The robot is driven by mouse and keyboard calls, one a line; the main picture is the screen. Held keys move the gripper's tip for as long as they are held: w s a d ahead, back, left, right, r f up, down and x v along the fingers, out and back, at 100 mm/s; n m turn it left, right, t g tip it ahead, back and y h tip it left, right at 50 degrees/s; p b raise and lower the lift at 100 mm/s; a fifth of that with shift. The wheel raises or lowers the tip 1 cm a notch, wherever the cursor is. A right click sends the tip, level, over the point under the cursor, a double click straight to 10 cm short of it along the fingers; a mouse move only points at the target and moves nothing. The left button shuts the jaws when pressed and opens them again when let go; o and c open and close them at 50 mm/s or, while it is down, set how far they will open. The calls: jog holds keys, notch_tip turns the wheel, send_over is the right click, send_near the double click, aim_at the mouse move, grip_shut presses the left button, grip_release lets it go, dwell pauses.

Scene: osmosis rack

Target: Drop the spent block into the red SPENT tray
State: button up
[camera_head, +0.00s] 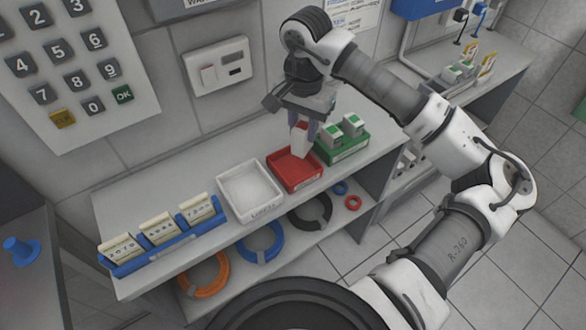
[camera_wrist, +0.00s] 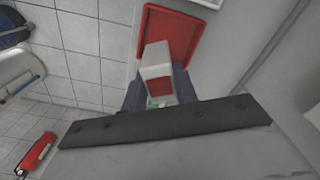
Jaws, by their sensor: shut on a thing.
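The spent block, white with a red face (camera_head: 299,141), is held in my gripper (camera_head: 303,132), shut on it above the red SPENT tray (camera_head: 282,178). In the wrist view the block (camera_wrist: 155,62) sits between the two finger pads of my gripper (camera_wrist: 158,88), and the red tray (camera_wrist: 183,22) lies beyond it. The block looks roughly upright and over the back part of the tray. The gap between block and tray floor is hard to judge. The visible part of the tray floor is empty.
A green tray (camera_head: 352,148) with white-and-green blocks stands right of the red tray. An empty white tray (camera_head: 249,207) stands to its left. A blue rack (camera_head: 185,238) holds numbered cards at the far left. Coloured rings (camera_head: 261,241) lie on the lower shelf.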

jog(key=shift+f+b, duration=0.4)
jog(key=shift+f, duration=1)
jog(key=o, duration=1.1)
notch_tip(320, 180, up, 14)
jog(key=b, duration=0.2)
jog(key=shift+b, duration=0.35)
jog(key=shift+f, duration=0.1)
